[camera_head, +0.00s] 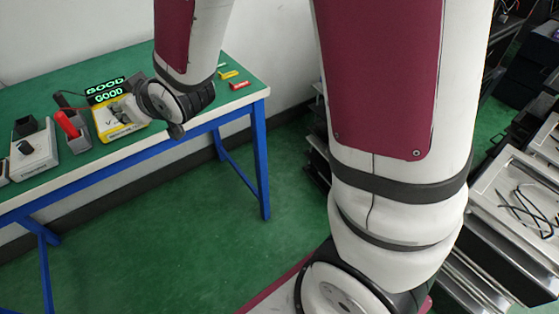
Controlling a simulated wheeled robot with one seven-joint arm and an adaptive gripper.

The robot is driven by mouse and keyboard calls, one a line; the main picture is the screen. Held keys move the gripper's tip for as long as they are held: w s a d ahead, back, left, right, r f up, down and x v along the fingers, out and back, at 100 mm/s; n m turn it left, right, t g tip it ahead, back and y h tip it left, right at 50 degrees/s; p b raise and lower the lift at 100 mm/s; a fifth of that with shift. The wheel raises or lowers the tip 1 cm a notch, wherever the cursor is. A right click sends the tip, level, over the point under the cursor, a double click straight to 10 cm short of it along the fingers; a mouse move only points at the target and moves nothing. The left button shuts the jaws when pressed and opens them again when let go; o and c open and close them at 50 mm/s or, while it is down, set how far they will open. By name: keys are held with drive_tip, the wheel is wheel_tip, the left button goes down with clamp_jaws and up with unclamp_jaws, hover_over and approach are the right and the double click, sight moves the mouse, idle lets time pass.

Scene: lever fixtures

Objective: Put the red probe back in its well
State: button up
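The red probe (67,124) is tilted at a grey block-like holder (79,142) on the green workbench at the left. I cannot tell whether it sits inside the holder's well or leans on it. A thin red lead runs from near the probe toward a yellow meter (104,131). Green "GOOD" readouts (107,92) show behind the meter. My gripper (122,110) is over the meter, to the right of the probe and apart from it. Its fingers are small and partly hidden by my wrist, so their opening is unclear.
Small yellow (228,75) and red (240,86) pieces lie at the bench's right end. Cluttered drawer units (520,195) stand far right. The green floor between is clear.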

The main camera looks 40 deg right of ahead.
drive_tip(key=s+d+r+m+g+h, duration=0.1)
drive_tip(key=s+d+r+g+h, duration=0.15)
drive_tip(key=s+d, duration=0.4)
drive_tip(key=s+d+r+m+g+h, duration=0.1)
drive_tip(key=s+d+r+m+g, duration=0.2)
drive_tip(key=s, duration=0.7)
drive_tip(key=s+d+g, duration=0.3)
drive_tip(key=s+g, duration=0.1)
drive_tip(key=s, duration=1.5)
drive_tip(key=shift+s+d+g, duration=0.2)
drive_tip(key=shift+s+g, duration=0.15)
drive_tip(key=shift+s, duration=0.05)
wheel_tip(320, 180, up, 12)
drive_tip(key=t+p, duration=0.2)
drive_tip(key=p, duration=0.8)
drive_tip(key=shift+d+p, duration=0.2)
drive_tip(key=shift+p, duration=0.15)
